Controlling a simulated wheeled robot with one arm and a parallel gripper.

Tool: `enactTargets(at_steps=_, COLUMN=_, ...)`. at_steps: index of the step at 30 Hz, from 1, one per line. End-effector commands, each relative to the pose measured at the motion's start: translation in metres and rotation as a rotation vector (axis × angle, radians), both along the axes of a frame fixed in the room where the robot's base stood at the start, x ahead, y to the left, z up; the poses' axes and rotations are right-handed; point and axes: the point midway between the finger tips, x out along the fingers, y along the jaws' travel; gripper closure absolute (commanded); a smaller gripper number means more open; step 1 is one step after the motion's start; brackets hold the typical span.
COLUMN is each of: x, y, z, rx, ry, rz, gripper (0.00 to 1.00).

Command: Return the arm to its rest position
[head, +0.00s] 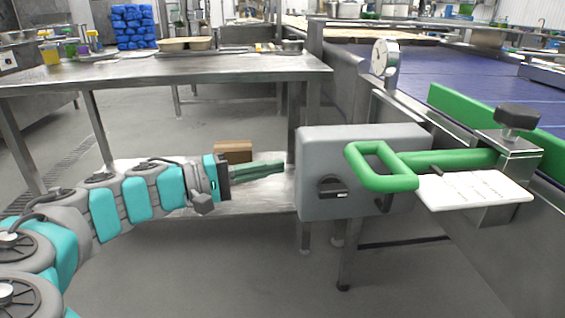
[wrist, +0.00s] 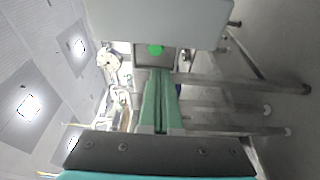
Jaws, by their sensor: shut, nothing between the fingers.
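My gripper (head: 283,167) is at the end of my teal and grey arm, left of the middle in the head view. Its green fingers lie together and point right, toward the grey box on the machine. In the wrist view the green fingers (wrist: 161,75) run side by side with nothing between them. The gripper is empty and held in the air in front of the steel table's lower shelf.
A grey box (head: 315,168) with a black knob stands just right of my fingers. A green handle (head: 392,182) sticks out beside it. A steel table (head: 160,70) is behind my arm; a brown box (head: 233,151) sits on its lower shelf. The front floor is clear.

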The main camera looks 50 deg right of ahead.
Motion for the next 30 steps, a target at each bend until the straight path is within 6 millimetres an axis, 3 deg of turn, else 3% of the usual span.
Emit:
enactTargets(at_steps=6, x=0.006, y=0.040, z=0.000, rx=0.000, ry=-0.002, rz=0.008, gripper=1.00)
enactTargets(at_steps=10, x=0.007, y=0.056, z=0.000, rx=-0.001, ry=0.000, rz=0.004, gripper=1.00)
enactTargets(at_steps=23, x=0.007, y=0.065, z=-0.001, rx=0.008, ry=-0.001, rz=0.005, gripper=1.00)
enactTargets(at_steps=26, x=0.011, y=0.067, z=-0.012, rx=0.077, ry=-0.006, rz=0.038, gripper=1.00)
enactTargets(at_steps=30, x=0.030, y=0.083, z=-0.053, rx=0.328, ry=-0.020, rz=0.178, gripper=1.00)
